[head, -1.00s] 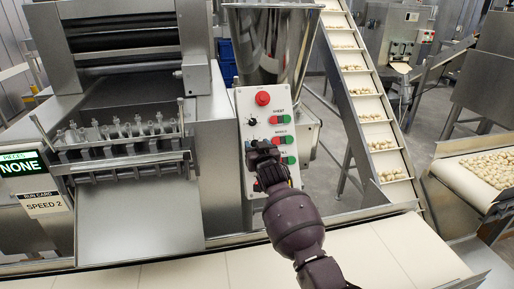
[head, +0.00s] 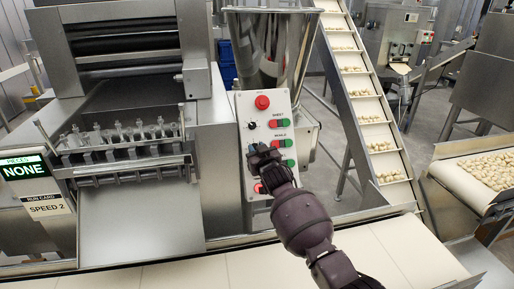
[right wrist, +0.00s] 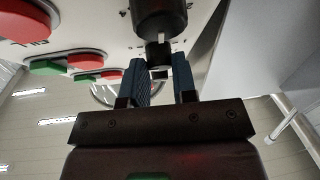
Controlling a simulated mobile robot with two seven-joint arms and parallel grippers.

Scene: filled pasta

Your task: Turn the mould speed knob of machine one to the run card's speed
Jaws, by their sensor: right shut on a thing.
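The white control panel (head: 290,98) of machine one carries a red stop button, rows of red and green buttons and small black knobs. The top knob (head: 251,125) shows beside the upper row. My right gripper (head: 256,152) is at the panel's left side, below that knob, and hides what it holds in the head view. In the right wrist view its blue fingers (right wrist: 160,72) are shut on a black knob (right wrist: 158,52) with a pale mark; another black knob (right wrist: 160,16) is just beyond. The run card (head: 48,208) reads SPEED 2. The display (head: 24,169) reads NONE. My left gripper is not in view.
The steel hopper (head: 270,50) stands behind the panel. An inclined conveyor (head: 372,115) with pasta pieces rises to the right. A pale belt (head: 190,275) runs along the front. The roller machine (head: 125,45) fills the left.

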